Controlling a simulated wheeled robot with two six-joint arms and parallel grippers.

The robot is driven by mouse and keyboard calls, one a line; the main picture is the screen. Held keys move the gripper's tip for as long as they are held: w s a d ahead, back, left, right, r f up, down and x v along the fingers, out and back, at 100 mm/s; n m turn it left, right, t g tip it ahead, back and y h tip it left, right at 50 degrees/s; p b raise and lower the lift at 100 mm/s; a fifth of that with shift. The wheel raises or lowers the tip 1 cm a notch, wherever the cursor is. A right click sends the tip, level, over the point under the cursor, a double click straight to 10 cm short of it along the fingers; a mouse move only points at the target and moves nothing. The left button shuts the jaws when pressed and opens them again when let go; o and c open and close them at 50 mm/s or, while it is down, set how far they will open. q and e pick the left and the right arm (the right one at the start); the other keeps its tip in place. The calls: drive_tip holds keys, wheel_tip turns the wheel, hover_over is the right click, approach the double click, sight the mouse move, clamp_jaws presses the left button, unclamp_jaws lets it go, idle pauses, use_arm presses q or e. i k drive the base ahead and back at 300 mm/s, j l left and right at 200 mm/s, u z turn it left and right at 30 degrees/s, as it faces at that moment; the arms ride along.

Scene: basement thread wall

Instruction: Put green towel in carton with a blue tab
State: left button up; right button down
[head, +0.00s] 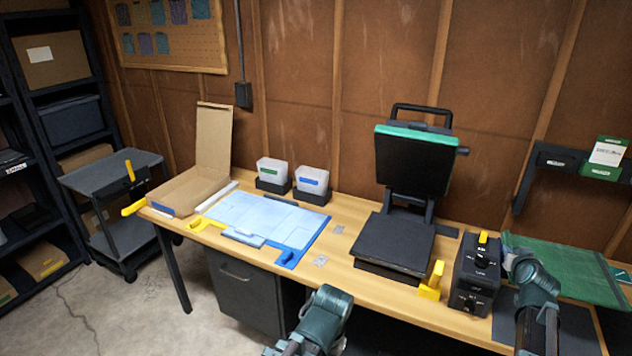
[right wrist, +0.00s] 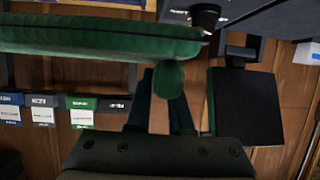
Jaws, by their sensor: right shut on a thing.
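The green towel (head: 578,268) is a flat, folded sheet at the right end of the bench. It also shows across the top of the right wrist view (right wrist: 100,37). My right gripper (right wrist: 160,105) is shut on it; in the head view my right arm largely hides the grip. The open carton (head: 188,193) stands at the bench's left end, lid upright, with a small blue tab (head: 164,210) on its front left corner. It looks empty from here, though its floor shows only partly. My left arm shows at the bottom middle; its gripper is out of view.
A black heat press (head: 396,240) stands mid-bench, with a black control box (head: 474,275) right of it. A light blue sheet (head: 262,215) lies beside the carton, with two white bins (head: 312,180) behind. A grey cart (head: 110,178) stands at left.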

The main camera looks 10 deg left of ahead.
sight(190, 196)
drive_tip(key=j+u, duration=0.25)
drive_tip(key=i+j+u, duration=0.25)
drive_tip(key=j, duration=0.15)
drive_tip(key=i+j+u, duration=0.4)
drive_tip(key=u, duration=0.2)
drive_tip(key=i+l+u, duration=0.15)
drive_tip(key=u, duration=0.2)
drive_tip(key=i+l+u, duration=0.55)
drive_tip(key=u, duration=0.15)
drive_tip(key=i+l+u, duration=0.1)
drive_tip(key=i+l, duration=0.15)
